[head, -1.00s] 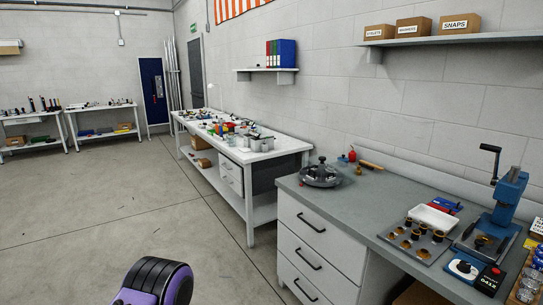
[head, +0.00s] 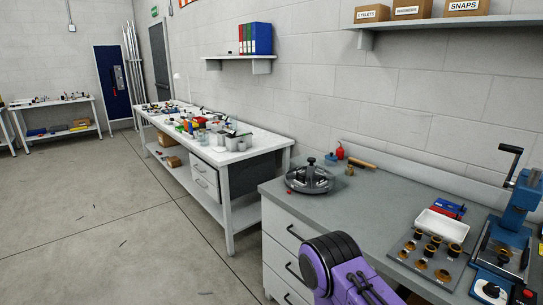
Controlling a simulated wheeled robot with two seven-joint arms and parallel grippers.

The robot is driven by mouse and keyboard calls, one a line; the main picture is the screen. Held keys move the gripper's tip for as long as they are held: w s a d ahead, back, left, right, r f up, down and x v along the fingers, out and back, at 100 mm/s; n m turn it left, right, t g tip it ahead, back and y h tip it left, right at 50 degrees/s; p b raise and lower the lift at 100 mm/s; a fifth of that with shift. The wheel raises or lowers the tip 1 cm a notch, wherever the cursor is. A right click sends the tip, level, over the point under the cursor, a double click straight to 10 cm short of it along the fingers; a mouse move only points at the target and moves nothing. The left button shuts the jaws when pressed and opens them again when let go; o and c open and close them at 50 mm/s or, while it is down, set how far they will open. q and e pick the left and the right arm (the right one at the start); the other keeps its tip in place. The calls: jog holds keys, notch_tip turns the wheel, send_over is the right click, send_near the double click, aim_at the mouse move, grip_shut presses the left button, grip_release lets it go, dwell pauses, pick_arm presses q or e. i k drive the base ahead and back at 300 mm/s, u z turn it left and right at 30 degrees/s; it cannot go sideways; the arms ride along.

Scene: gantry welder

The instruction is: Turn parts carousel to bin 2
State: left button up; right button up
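The parts carousel (head: 310,181) is a round dark grey tray with a black knob at its centre. It sits at the far left end of the grey-topped workbench (head: 365,205). Small parts lie in its sections, but I cannot read any bin numbers. A purple and black link of my own arm shows at the bottom centre, in front of the bench drawers. Neither of my grippers is in the head view, and nothing of mine touches the carousel.
A red bottle (head: 340,152) and a wooden-handled tool (head: 362,164) lie behind the carousel. A white tray (head: 442,226), a plate of dies (head: 427,256) and a blue press (head: 514,215) stand to the right. Floor is clear at left.

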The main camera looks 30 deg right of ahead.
aim_at(311, 186)
jog(key=z, duration=0.05)
jog(key=i, duration=0.85)
jog(key=z, duration=1.1)
jog(key=i, duration=0.6)
jog(key=z, duration=0.7)
